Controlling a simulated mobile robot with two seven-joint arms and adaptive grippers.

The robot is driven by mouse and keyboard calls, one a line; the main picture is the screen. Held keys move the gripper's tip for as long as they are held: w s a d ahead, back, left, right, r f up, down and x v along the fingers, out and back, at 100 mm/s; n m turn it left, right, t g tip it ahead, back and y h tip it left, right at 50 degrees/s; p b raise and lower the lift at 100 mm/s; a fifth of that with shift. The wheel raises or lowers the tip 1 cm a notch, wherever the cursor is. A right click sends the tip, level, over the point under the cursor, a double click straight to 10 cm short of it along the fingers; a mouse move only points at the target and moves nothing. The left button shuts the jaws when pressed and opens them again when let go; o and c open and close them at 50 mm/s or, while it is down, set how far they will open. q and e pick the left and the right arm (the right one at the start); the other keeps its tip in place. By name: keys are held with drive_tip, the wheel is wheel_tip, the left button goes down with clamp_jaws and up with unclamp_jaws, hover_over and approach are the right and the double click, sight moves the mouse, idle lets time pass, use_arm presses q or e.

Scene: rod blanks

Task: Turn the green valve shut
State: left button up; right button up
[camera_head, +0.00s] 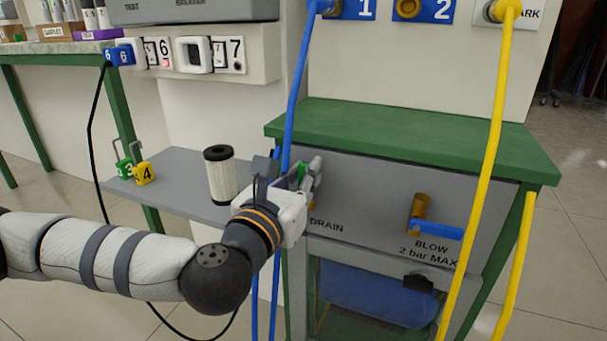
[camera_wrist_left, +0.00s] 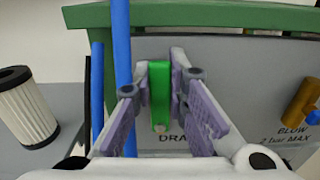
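The green valve handle (camera_wrist_left: 160,97) stands upright in the left wrist view, above the DRAIN lettering on the grey panel. In the head view only a bit of the green handle (camera_head: 301,174) shows behind my gripper. My left gripper (camera_head: 310,172) is at the handle. In the left wrist view its two fingers (camera_wrist_left: 160,80) lie one on each side of the handle, spread apart, with a small gap visible. I cannot tell whether a fingertip touches it. The valve body is mostly hidden. My right gripper is not in view.
A blue hose (camera_head: 295,90) runs down close beside my left gripper. A blue-handled BLOW valve (camera_head: 434,230) is to the right on the panel (camera_head: 370,190). A yellow hose (camera_head: 487,165) hangs farther right. A ribbed filter (camera_head: 221,177) stands on a grey shelf (camera_head: 180,190) to the left.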

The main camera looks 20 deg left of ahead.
sight(337, 193)
use_arm(q)
clamp_jaws()
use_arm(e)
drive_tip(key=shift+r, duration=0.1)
